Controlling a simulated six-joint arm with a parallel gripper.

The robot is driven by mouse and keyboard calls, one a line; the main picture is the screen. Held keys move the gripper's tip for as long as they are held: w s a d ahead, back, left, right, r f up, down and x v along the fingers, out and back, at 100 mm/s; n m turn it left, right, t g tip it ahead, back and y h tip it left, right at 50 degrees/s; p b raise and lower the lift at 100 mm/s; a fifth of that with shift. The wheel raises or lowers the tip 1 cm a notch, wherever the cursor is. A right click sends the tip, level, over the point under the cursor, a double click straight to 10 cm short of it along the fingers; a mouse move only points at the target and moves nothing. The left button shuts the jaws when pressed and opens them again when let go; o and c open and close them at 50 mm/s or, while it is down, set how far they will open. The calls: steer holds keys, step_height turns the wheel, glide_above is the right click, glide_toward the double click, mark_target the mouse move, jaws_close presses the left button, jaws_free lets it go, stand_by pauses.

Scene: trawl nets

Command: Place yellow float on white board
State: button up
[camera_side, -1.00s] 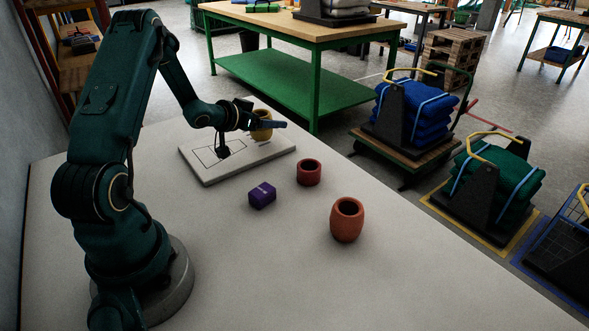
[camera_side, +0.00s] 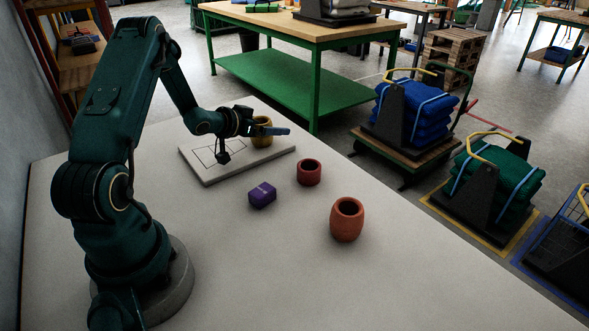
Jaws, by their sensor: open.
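The yellow float (camera_side: 262,140) is a hollow barrel shape standing upright on the white board (camera_side: 240,170), near its back right part. The board lies flat on the table and has thin black outlines drawn on it. My gripper (camera_side: 258,138) is open just in front of the float. One finger reaches across the float's front and hides part of it; the other finger hangs lower at the left, over the board. From this angle I cannot tell whether a finger touches the float.
A red ring-shaped float (camera_side: 308,173), a purple block (camera_side: 262,196) and an orange-red barrel float (camera_side: 346,221) stand on the pale table (camera_side: 250,270), in front of and right of the board. The table's front middle is clear. A green workbench (camera_side: 290,80) stands behind.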

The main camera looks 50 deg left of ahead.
steer(key=v, duration=0.7)
steer(key=s+d+r+g+y, duration=0.15)
steer(key=d+r+g, duration=0.25)
steer(key=d+r, duration=0.55)
steer(key=s+d+m+g+h, duration=0.2)
steer(key=s+d+h, duration=0.2)
steer(key=s+d, duration=1)
steer(key=d, duration=0.3)
steer(key=shift+s+r+m+g, duration=0.2)
steer(key=shift+r+m+g, duration=0.05)
steer(key=shift+m+g, duration=0.15)
